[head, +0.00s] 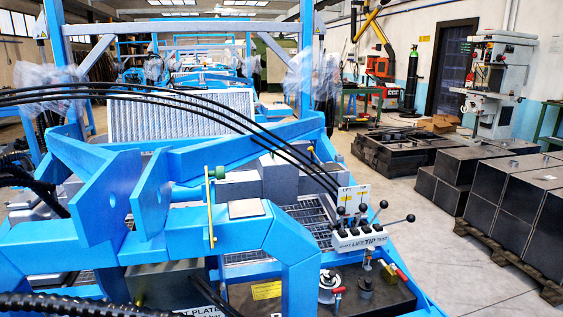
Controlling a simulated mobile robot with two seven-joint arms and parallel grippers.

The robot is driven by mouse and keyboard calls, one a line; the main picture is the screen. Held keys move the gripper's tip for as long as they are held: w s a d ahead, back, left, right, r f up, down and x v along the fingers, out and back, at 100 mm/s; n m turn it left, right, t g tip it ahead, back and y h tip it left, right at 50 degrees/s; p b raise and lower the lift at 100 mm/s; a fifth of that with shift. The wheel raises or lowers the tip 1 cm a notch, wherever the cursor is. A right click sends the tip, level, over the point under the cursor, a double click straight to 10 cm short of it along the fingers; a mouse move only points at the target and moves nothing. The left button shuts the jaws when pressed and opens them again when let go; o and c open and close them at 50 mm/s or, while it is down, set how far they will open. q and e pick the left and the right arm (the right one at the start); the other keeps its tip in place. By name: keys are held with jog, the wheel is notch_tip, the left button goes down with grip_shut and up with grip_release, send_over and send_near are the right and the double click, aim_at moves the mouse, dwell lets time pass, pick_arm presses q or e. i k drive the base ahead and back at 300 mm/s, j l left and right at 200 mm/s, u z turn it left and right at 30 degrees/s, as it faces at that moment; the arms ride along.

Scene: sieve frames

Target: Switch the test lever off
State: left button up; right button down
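A white lever block (360,240) sits right of centre on the blue machine frame. "LIFT" and "TIP" can be read on its front; the smaller words at its two ends are too small to read surely. Several black-knobbed levers rise from it. The rightmost lever (398,221) leans far to the right, nearly flat. The lever beside it (378,213) leans right less steeply. The two at the left (341,216) stand close to upright. Which one is the test lever cannot be read surely. Neither of my grippers is in view, and nothing touches the levers.
Black hoses (240,118) arch down behind the lever block near a white card (353,198). A dark tank top with red-handled valves (337,293) lies below in front. Blue frame arms (150,195) fill the left. Grey floor (440,245) is open to the right, before dark blocks (511,209) on pallets.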

aim_at(411, 217)
jog(key=k, duration=0.65)
jog(key=u, duration=1.4)
jog(key=l, duration=1.85)
